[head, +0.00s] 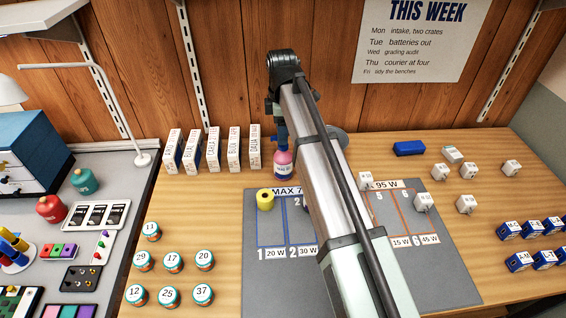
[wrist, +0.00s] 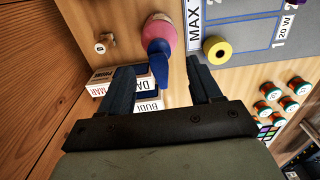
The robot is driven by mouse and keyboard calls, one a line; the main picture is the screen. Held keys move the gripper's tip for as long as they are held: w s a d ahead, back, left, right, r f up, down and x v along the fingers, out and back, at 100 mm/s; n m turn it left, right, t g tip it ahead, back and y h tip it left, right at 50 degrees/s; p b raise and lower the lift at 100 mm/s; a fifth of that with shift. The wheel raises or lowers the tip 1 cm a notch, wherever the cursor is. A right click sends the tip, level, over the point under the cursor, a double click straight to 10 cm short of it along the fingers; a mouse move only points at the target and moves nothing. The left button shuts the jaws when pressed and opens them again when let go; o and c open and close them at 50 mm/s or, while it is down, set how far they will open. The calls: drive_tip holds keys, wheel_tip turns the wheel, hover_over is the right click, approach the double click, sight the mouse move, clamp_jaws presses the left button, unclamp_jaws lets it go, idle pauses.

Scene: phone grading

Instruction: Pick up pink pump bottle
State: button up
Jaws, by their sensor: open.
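The pink pump bottle (head: 283,163) stands upright on the wooden bench, by the back edge of the grey mat. In the wrist view the bottle (wrist: 160,30) shows pink, with a blue pump top pointing toward my gripper. My gripper (wrist: 158,68) is open. Its two dark fingers lie to either side of the blue pump, with visible gaps, and the pink body is beyond the fingertips. In the head view my gripper is over the bottle's top, partly hidden by my arm.
A row of white boxes (head: 213,150) stands left of the bottle. A yellow roll (head: 265,199) sits on the grey mat (head: 262,280) in front. Several numbered jars (head: 172,261) are at front left. White plugs (head: 466,203) lie to the right. The wooden wall is close behind.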

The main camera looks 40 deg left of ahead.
sight(282, 157)
drive_tip(key=shift+f, duration=2.9)
clamp_jaws()
